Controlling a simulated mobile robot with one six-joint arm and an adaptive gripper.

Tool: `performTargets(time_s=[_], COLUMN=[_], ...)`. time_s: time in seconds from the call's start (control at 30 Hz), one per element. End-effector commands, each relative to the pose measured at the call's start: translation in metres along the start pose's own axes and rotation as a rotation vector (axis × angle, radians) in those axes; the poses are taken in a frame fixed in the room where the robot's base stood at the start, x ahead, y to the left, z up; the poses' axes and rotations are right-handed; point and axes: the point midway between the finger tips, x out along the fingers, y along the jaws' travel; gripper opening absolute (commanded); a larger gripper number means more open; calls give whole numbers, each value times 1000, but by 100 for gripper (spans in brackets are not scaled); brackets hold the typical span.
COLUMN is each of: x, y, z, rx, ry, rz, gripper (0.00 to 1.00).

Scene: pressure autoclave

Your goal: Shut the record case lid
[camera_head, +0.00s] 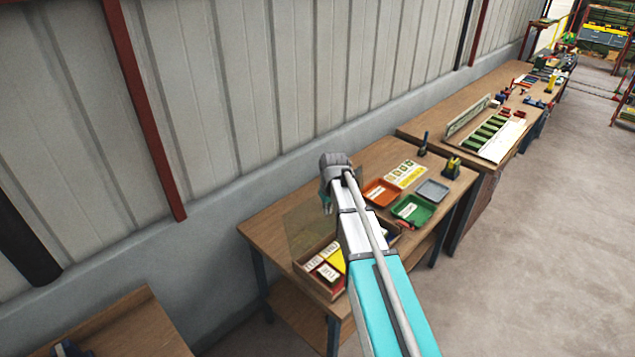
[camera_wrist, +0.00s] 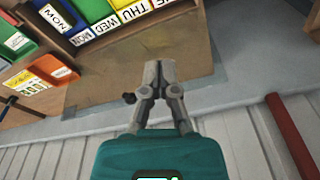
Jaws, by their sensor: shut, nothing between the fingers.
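The record case (camera_head: 318,287) is a wooden box near the left front of the workbench, and it holds coloured day cards. Its clear, tinted lid (camera_head: 308,226) stands raised at the wall side of the case. In the wrist view the case's edge and cards (camera_wrist: 100,25) are at the top, and the lid (camera_wrist: 192,62) shows as a faint see-through panel behind the fingers. My gripper (camera_wrist: 158,66) is shut and empty, with its fingertips over the lid panel; I cannot tell whether they touch it. In the head view my arm hides the fingertips and part of the case.
Right of the case are an orange tray (camera_head: 381,192), a green tray (camera_head: 413,210), a grey tray (camera_head: 432,190) and a yellow card sheet (camera_head: 406,174). A corrugated wall (camera_head: 270,80) runs behind the bench. Bare bench top (camera_head: 265,226) lies left of the lid.

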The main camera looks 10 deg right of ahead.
Motion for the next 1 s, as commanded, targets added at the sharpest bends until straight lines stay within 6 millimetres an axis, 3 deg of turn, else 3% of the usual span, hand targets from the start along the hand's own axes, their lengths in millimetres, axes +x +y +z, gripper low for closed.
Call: performTargets(time_s=[0.03,0.2,0.4,0.5,0.7,1.0], x=[2,11,20,22,24,24], y=[10,32,53,60,65,65], z=[-34,-113,-188,-212,-233,-233], rx=[-29,-148,-269,-310,-351,-354], ry=[8,37,69,81,92,93], rz=[-5,-21,-33,-37,-40,-40], gripper=[0,0,0,0,0,0])
